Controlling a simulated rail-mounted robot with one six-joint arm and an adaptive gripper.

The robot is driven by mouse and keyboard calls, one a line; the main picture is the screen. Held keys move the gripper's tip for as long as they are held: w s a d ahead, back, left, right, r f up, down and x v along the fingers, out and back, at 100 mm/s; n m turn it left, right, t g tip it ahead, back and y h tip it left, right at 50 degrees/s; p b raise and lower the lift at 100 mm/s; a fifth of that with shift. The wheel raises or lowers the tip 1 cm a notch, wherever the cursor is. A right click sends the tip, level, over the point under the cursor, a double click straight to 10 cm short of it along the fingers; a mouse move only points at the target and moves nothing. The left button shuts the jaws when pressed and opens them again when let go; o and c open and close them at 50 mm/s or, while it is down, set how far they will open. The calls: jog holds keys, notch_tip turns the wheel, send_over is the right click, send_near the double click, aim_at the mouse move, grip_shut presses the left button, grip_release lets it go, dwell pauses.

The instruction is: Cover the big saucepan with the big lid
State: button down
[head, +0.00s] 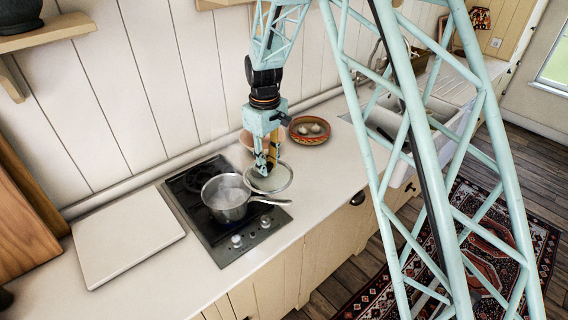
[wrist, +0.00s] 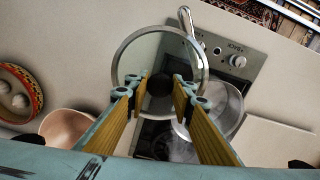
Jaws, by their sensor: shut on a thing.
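In the wrist view the saucepan (wrist: 232,108) is right of my fingers, partly behind the lid. The big lid (head: 284,180) is glass with a metal rim. My gripper (head: 266,168) is shut on the lid's knob and holds the lid to the right of the saucepan, near its handle. In the wrist view the lid (wrist: 128,54) lies ahead of my gripper (wrist: 160,88), its dark knob between the fingertips. The lid's height above the counter is hard to tell.
The cooktop (head: 262,233) has knobs at its front. A white board (head: 128,234) lies to its left. Behind my gripper stand a pinkish bowl (wrist: 68,126) and a patterned bowl (head: 310,138) with pale round items. A sink (head: 384,118) is farther right. The counter's front strip is clear.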

jog(key=s+a+r+n+p, duration=0.1)
jog(key=s+a+r+n, duration=0.1)
jog(key=a, duration=0.5)
jog(key=s+a+r+n+p, duration=0.2)
jog(key=a, duration=0.5)
jog(key=shift+s+a, duration=0.25)
jog(key=shift+s, duration=0.1)
jog(key=shift+f, duration=0.15)
jog(key=shift+f+b, duration=0.9)
jog(key=shift+f, duration=1.9)
jog(key=shift+f+b, duration=0.5)
jog(key=shift+b, duration=0.15)
dwell(0.3)
jog(key=c, duration=2.5)
grip_release()
jog(key=shift+c, duration=0.2)
jog(key=shift+r, duration=0.1)
